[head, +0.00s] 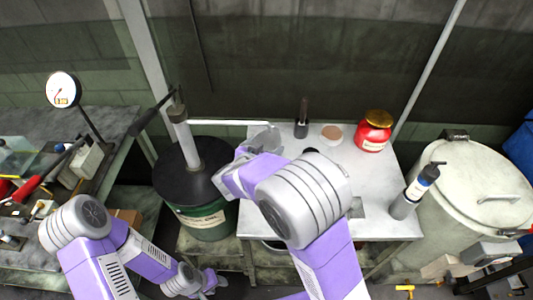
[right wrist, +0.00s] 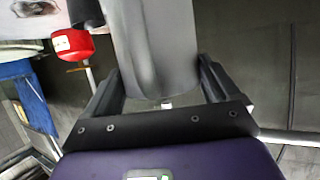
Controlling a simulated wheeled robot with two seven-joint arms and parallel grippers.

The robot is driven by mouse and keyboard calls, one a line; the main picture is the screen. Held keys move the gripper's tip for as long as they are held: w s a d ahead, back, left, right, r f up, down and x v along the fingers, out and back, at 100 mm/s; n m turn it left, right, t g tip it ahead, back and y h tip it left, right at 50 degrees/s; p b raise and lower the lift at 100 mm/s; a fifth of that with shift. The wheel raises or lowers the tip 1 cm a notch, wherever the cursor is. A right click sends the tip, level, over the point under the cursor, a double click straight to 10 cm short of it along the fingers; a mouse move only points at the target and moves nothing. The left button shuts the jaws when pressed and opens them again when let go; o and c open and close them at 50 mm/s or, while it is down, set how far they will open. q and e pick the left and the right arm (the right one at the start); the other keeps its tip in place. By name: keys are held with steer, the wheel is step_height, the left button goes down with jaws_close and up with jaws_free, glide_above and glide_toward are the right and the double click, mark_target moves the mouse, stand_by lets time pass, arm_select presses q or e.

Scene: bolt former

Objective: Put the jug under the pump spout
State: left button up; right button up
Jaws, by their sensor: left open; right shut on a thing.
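A grey jug (head: 266,137) is at the back left of the white-topped table, just below the end of the pump spout (head: 230,122) in the head view. The pump (head: 186,140) stands on a dark green drum (head: 205,222) with a black lid. My right gripper (right wrist: 158,80) is shut on the jug, with its dark fingers on either side of the grey body (right wrist: 153,40) in the right wrist view. My arm partly hides the jug in the head view. I cannot tell whether the jug touches the table. My left gripper (head: 207,281) is open, low in front of the drum.
On the white table (head: 385,185) are a red jar (head: 373,132) with a gold lid, a dark-necked bottle (head: 302,120) and a brown-topped round tin (head: 331,134). A grey bottle (head: 414,192) stands at its right edge. A large pale drum (head: 470,190) is further right. A cluttered bench is left.

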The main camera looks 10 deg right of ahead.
mark_target(273, 146)
steer(key=shift+w+d, duration=0.35)
step_height(273, 146, down, 4)
steer(key=b, duration=0.2)
steer(key=shift+w+d+r+b, duration=0.1)
steer(key=shift+w+r+b, duration=0.1)
steer(key=shift+b, duration=0.1)
steer(key=shift+r, duration=0.1)
steer(key=shift+f, duration=0.25)
steer(key=o, duration=1.3)
steer(key=shift+c, duration=0.2)
steer(key=shift+r, duration=0.1)
